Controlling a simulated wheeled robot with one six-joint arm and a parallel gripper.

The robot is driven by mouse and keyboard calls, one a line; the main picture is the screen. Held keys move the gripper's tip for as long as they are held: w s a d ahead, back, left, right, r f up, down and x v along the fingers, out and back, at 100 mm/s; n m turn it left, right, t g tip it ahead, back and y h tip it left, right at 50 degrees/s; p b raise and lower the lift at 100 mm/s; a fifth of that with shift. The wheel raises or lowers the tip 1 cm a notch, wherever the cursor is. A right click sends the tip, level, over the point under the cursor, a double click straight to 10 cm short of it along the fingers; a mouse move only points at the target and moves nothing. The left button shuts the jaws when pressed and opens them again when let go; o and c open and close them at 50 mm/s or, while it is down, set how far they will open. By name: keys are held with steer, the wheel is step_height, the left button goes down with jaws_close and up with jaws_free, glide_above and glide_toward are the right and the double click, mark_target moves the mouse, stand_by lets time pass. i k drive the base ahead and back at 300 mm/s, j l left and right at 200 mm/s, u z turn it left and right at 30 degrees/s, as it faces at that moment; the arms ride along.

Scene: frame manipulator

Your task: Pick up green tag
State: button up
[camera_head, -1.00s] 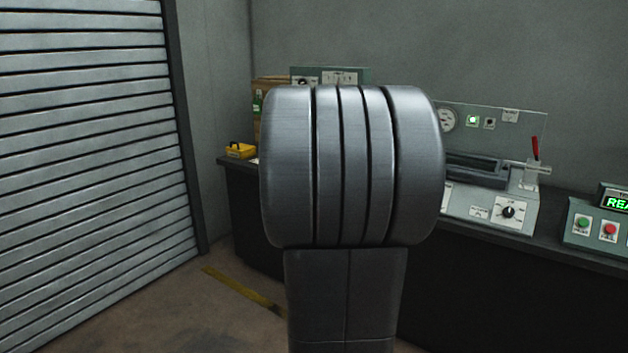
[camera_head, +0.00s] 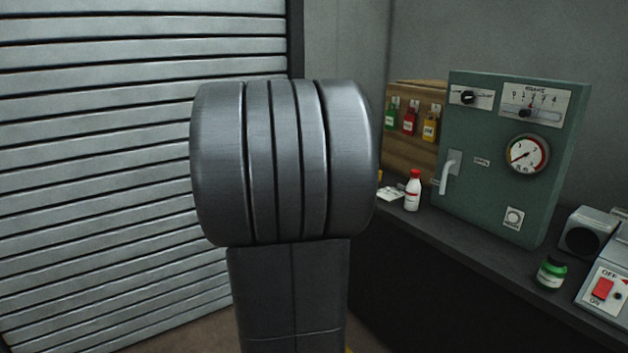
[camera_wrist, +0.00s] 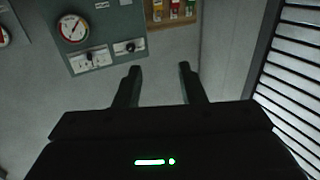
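In the wrist view, which looks upside down, the green tag (camera_wrist: 190,8) is at the top edge, right of the red and yellow ones. My gripper (camera_wrist: 159,67) has its two fingers apart with nothing between them. It is well away from the tags. My gripper does not show in the head view.
A green cabinet (camera_head: 475,190) with a gauge and lever stands right of the board. A white bottle with a red cap (camera_head: 413,190) and a green-capped jar (camera_head: 551,273) stand on the dark bench (camera_head: 440,250). A shutter door (camera_head: 100,200) is on the left.

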mark_target(391, 116)
steer(key=i+z, duration=0.1)
steer(key=i, duration=0.55)
steer(key=i+j+z, duration=0.1)
steer(key=i, duration=0.55)
steer(key=i+j, duration=0.2)
steer(key=i, duration=0.45)
steer(key=i+j+z, duration=0.15)
steer(key=i+z, duration=0.15)
steer(key=i, duration=0.25)
steer(key=i+j+z, duration=0.35)
steer(key=i, duration=0.15)
steer(key=l, duration=0.1)
